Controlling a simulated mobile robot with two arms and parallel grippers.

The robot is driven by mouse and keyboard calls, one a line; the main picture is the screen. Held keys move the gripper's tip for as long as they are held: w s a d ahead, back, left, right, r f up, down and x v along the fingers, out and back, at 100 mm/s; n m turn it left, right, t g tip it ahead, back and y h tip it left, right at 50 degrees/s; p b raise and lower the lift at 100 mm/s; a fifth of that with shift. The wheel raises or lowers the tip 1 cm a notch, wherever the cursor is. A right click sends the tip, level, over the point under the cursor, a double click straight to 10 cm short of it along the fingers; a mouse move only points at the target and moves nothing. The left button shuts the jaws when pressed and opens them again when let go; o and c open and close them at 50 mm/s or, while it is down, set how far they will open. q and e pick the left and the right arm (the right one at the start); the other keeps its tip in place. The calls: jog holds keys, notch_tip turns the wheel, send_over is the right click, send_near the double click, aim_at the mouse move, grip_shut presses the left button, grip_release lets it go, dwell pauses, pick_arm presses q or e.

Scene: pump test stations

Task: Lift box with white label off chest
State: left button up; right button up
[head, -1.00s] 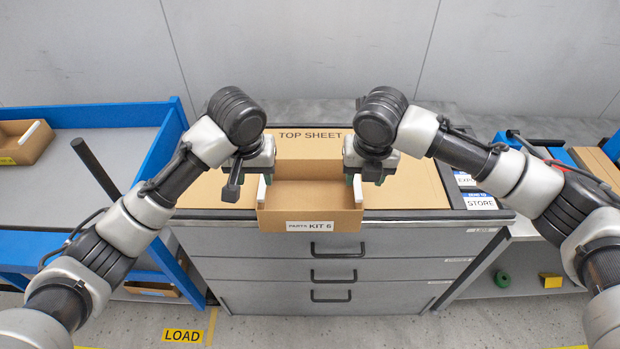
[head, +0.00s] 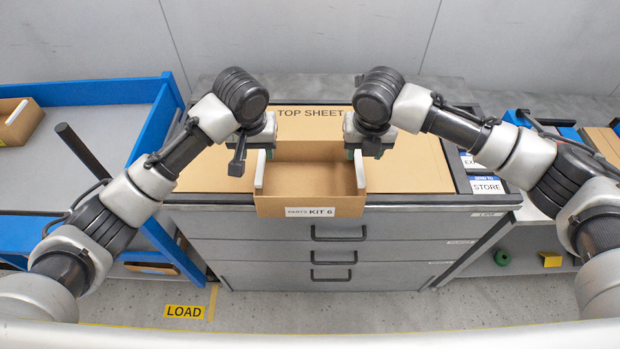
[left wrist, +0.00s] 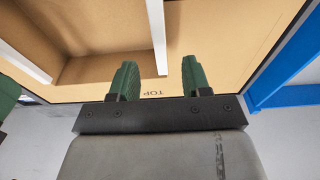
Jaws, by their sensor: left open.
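The box with the white label (head: 311,206), an open brown carton marked KIT 6, sits at the front edge of the chest (head: 250,224), its front face reaching past the edge. White strips show on its left and right walls. My left gripper (head: 266,153) is open at the box's left wall, toward the back. In the left wrist view its two green fingers (left wrist: 158,66) stand apart, and the white strip (left wrist: 157,35) shows between and beyond them; contact cannot be told. My right gripper (head: 362,155) is by the right wall; its opening is unclear.
A brown top sheet (head: 410,168) covers the chest top around the box. A blue-framed grey table (head: 85,145) with another carton (head: 18,122) stands left. A shelf with a green part (head: 502,258) and a yellow part (head: 550,259) is at right.

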aim_at(260, 164)
pick_arm(q)
jog(key=f, duration=0.6)
jog(key=shift+w+f, duration=0.15)
jog(key=shift+w, duration=0.25)
pick_arm(e)
jog(key=f, duration=0.6)
jog(key=shift+w+f, duration=0.15)
jog(key=shift+w, duration=0.25)
pick_arm(q)
grip_shut()
pick_arm(e)
grip_shut()
